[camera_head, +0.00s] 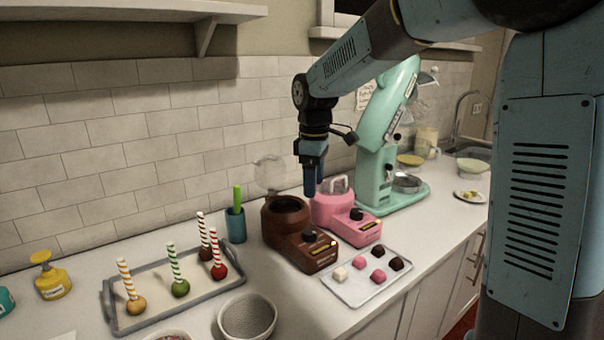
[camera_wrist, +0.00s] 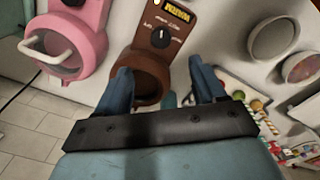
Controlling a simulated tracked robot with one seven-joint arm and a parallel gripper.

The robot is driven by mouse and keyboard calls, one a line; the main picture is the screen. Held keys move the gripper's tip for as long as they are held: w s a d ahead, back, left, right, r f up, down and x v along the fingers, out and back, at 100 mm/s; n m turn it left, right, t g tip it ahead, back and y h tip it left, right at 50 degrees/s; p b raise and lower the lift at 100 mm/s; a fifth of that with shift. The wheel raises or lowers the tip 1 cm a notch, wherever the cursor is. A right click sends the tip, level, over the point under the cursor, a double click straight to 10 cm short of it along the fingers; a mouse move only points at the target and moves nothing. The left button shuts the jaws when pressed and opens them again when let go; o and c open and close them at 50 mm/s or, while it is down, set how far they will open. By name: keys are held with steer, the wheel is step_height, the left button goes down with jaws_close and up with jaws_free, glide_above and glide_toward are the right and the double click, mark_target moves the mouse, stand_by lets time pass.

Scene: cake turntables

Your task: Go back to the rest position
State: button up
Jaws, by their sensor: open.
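My gripper (camera_head: 311,188) points down in the head view, above the back of the counter. It hangs near the brown melting pot (camera_head: 287,218) and the pink melting pot (camera_head: 332,208). In the wrist view my gripper (camera_wrist: 162,72) has its two blue fingers spread apart with nothing between them. The brown pot's bowl (camera_wrist: 152,88) lies below and between the fingers in that view, and the pink pot (camera_wrist: 78,38) is to the left. I cannot tell the exact height of the fingertips over the pots.
A grey tray (camera_head: 150,325) holds several striped-stick cake pops. A teal cup (camera_head: 236,226) with a green tool stands behind. A white tray (camera_head: 350,298) of small sweets lies in front of the pots. A mint stand mixer (camera_head: 377,165) stands right of my gripper. A shelf (camera_head: 130,12) hangs upper left.

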steer(key=s+d+r+m+t, duration=0.2)
steer(key=s+d+m, duration=0.5)
steer(key=s, duration=0.5)
steer(key=s+d+r+m+t, duration=0.1)
steer(key=s+d+m+t, duration=0.2)
steer(key=s+d+m, duration=0.4)
steer(key=s+d, duration=0.4)
steer(key=s, duration=0.2)
steer(key=shift+s+r, duration=0.15)
steer(key=shift+r, duration=0.25)
